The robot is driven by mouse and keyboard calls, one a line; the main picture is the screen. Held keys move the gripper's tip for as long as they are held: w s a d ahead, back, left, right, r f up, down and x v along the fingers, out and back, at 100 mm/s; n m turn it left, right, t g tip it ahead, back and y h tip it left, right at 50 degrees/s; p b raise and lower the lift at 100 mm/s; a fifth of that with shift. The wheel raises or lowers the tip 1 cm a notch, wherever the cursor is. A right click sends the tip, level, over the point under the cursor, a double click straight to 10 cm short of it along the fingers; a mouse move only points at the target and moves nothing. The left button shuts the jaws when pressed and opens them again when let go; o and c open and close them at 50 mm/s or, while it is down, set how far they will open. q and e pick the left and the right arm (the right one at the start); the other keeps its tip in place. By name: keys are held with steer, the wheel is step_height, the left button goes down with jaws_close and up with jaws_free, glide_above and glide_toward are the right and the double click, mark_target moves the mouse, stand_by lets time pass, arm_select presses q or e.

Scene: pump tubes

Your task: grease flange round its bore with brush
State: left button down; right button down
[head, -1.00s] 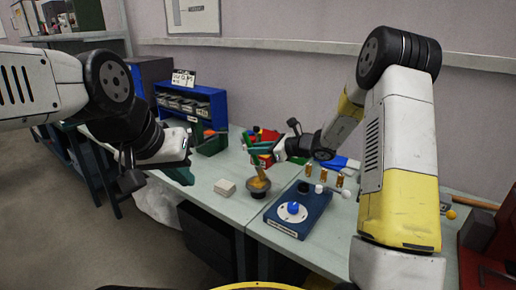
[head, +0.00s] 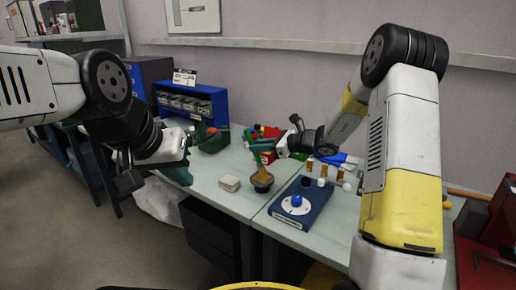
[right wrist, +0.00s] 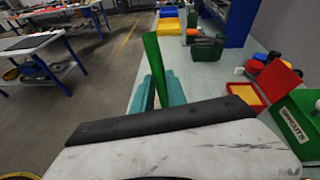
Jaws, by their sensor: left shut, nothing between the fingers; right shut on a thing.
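My right gripper (head: 264,149) is shut on the green handle of a brush (right wrist: 155,65), whose handle rises between the teal fingers in the right wrist view. In the head view the brush's tan head (head: 263,172) points down into a small dark pot (head: 263,186); whether it touches the contents is too small to tell. A white round flange (head: 286,210) lies on a dark blue base (head: 311,213) to the right of the pot, with a blue piece (head: 297,200) at its middle.
A pale block (head: 230,183) lies left of the pot. Several small amber and white pieces (head: 322,182) stand behind the base. A green bin (head: 212,140) and a blue drawer rack (head: 194,104) stand further back.

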steer(key=shift+w+d+r, duration=0.1)
steer(key=shift+d+r, duration=0.1)
steer(key=shift+r, duration=0.5)
steer(key=shift+a+r, duration=0.1)
steer(key=shift+r, duration=2.65)
